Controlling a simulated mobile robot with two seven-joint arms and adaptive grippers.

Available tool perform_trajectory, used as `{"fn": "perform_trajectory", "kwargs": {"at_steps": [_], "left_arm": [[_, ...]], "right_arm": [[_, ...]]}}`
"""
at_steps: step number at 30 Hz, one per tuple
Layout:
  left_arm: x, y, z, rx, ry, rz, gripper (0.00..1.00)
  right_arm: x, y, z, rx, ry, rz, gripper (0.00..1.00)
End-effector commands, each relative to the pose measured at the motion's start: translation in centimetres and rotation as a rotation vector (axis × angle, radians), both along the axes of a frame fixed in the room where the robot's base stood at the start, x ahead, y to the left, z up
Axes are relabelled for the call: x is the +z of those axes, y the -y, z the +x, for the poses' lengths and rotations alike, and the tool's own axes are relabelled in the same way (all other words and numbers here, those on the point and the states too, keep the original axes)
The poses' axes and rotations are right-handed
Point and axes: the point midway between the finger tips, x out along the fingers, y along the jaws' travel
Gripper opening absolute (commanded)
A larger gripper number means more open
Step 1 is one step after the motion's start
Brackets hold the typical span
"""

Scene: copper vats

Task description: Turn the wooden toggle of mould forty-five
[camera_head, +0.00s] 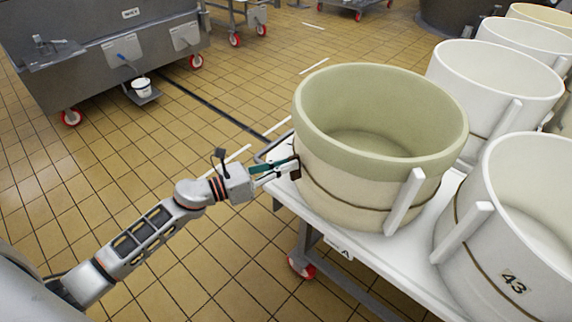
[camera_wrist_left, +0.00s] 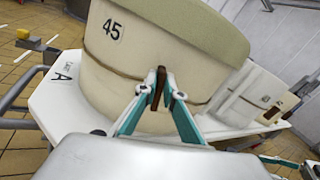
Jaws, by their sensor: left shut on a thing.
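Mould forty-five is a large cream tub (camera_head: 330,185) with a greenish upper band, upright on a white cart top. Its label "45" and a thin cord around its wall show in the left wrist view (camera_wrist_left: 145,55). The wooden toggle (camera_wrist_left: 153,95) is a small brown piece at the cord on the mould's side. My left gripper (camera_wrist_left: 161,85) is shut on the toggle, its two teal-sided fingers on either side of it. In the head view my left gripper (camera_head: 284,171) reaches the mould's left side, and the toggle is mostly hidden there.
The white cart top (camera_head: 315,205) carries the mould. A tub marked 43 (camera_head: 500,250) stands close at the right, with more white tubs (camera_head: 490,85) behind. A grey vat (camera_head: 110,50) stands at upper left. The tiled floor between is clear.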

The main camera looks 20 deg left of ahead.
Motion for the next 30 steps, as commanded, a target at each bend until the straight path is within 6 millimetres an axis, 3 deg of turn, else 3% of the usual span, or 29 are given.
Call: {"fn": "perform_trajectory", "kwargs": {"at_steps": [30], "left_arm": [[-0.9, -1.0, 0.9, 0.0, -0.641, -0.714, 0.0]], "right_arm": [[0.4, 1.1, -0.4, -0.02, -0.01, -0.02, 0.4]]}}
